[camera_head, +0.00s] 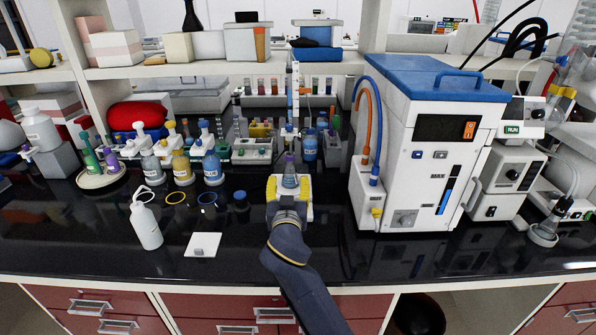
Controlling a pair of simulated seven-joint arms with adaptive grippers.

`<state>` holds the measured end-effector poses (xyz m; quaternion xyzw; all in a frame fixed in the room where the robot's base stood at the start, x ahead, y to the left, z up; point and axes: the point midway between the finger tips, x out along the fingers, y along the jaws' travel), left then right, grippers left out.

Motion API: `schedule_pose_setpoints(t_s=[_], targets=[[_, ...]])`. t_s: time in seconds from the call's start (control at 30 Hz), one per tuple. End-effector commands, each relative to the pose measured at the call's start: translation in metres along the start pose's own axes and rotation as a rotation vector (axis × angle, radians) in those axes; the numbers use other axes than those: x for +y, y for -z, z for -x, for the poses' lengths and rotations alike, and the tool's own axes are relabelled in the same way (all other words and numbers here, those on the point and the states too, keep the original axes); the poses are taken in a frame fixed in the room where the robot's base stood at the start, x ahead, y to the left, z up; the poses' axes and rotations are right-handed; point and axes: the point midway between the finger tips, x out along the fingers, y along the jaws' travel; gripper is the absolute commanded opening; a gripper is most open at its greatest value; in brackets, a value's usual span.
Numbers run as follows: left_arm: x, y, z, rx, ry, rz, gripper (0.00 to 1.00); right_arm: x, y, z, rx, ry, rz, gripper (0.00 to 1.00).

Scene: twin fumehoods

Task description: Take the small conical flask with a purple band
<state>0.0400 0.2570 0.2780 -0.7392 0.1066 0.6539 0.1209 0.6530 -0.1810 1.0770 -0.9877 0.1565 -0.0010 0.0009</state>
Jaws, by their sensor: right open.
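The small conical flask (289,170) with a purple band near its neck stands upright on the black bench, in the middle of the camera_head view. My right gripper (289,187) reaches in from the front, with its yellow finger pads on either side of the flask. The gripper is open and the flask's lower body is between the pads. Whether a pad touches the glass I cannot tell. The flask's base is partly hidden by the gripper. My left gripper is not in view.
A white-and-blue machine (425,140) stands to the right. Behind the flask are a blue container (310,146) and a tall white stand. Several bottles stand to the left, with a white wash bottle (147,222) nearer the front. A white square pad (203,244) lies on the clear front bench.

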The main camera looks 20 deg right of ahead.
Motion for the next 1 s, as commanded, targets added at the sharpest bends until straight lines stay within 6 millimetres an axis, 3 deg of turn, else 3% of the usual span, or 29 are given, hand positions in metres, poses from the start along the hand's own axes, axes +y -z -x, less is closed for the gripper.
schedule_pose_setpoints(t_s=[0.7,1.0], targets=[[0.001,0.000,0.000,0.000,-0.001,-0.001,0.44,0.001,0.000,-0.112,0.000,-0.002,0.004,0.55],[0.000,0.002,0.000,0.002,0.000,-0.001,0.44,0.000,-0.001,-0.150,-0.001,-0.001,0.005,0.55]])
